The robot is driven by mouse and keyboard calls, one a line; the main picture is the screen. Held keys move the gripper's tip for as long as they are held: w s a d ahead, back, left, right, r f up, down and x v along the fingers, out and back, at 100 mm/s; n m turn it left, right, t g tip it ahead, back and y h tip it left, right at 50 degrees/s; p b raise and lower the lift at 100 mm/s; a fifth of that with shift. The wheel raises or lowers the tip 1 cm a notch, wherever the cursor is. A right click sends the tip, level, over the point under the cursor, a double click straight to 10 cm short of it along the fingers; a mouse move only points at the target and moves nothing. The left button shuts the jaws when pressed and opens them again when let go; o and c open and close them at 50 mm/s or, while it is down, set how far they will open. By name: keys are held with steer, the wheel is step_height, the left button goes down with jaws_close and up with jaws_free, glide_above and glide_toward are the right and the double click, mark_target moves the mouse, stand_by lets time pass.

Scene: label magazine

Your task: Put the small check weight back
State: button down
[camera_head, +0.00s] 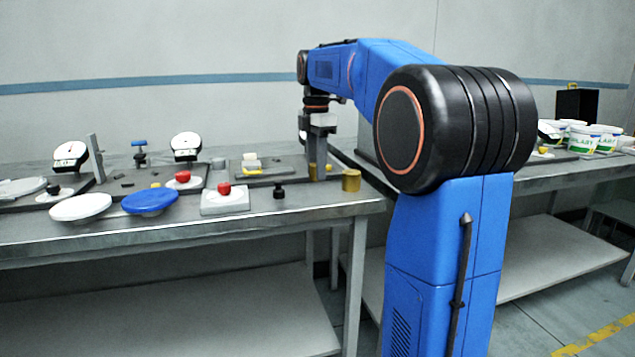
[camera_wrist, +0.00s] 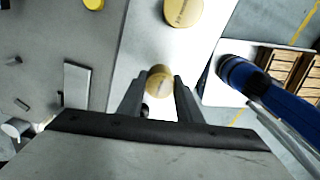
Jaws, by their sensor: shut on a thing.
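My gripper (camera_head: 318,160) hangs pointing down over the right end of the near bench. In the wrist view my gripper (camera_wrist: 160,92) has its two fingers closed on the small check weight (camera_wrist: 160,82), a brass cylinder seen from its top. In the head view the small weight (camera_head: 312,172) shows as a brass patch, partly hidden by the fingers. I cannot tell whether its base touches the surface. A larger brass weight (camera_head: 351,180) stands upright beside it near the bench's right edge; it also shows in the wrist view (camera_wrist: 183,10).
A dark plate (camera_head: 270,172) with a yellow-and-white item lies left of my gripper. A red-button box (camera_head: 224,199), a small black knob (camera_head: 279,191), a blue disc (camera_head: 150,201) and dial scales (camera_head: 187,145) stand farther left. White tubs (camera_head: 584,138) stand on another bench at right.

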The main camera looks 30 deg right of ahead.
steer(key=shift+f, duration=2)
steer(key=shift+f, duration=0.1)
steer(key=c, duration=1.3)
jaws_free()
steer(key=shift+o, duration=0.2)
step_height(320, 180, up, 12)
steer(key=shift+r, duration=0.1)
steer(key=shift+a, duration=0.1)
